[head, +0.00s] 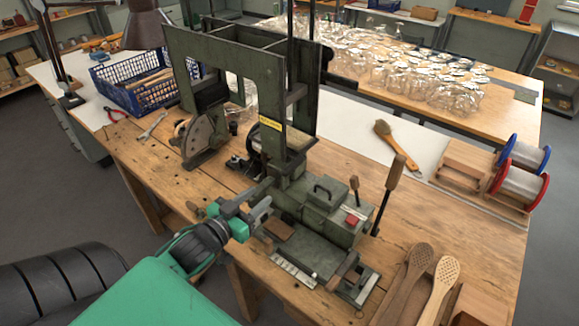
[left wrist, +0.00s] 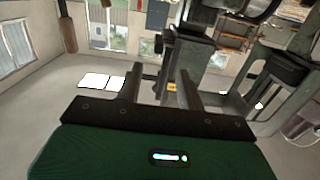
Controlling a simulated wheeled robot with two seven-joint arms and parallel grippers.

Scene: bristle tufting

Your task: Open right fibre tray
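The green tufting machine (head: 268,75) stands on the wooden bench. Its lower front has a box (head: 322,212) with a black handle on the lid and a red button (head: 353,219). A flat green bed with small wooden blocks lies in front of it. I cannot tell for sure which part is the right fibre tray. My left gripper (head: 262,207) is just left of the box, near the machine's base. In the left wrist view its two fingers (left wrist: 159,88) are apart with nothing held between them. I cannot tell whether it touches the machine. My right gripper is in neither view.
Two wooden-handled levers (head: 388,190) rise right of the box. Wooden paddles (head: 425,280) lie at the front right. Wire spools (head: 522,170) and a brush (head: 397,147) are farther back. A blue crate (head: 135,85) stands at the left. The bench (head: 460,215) is clear right of the levers.

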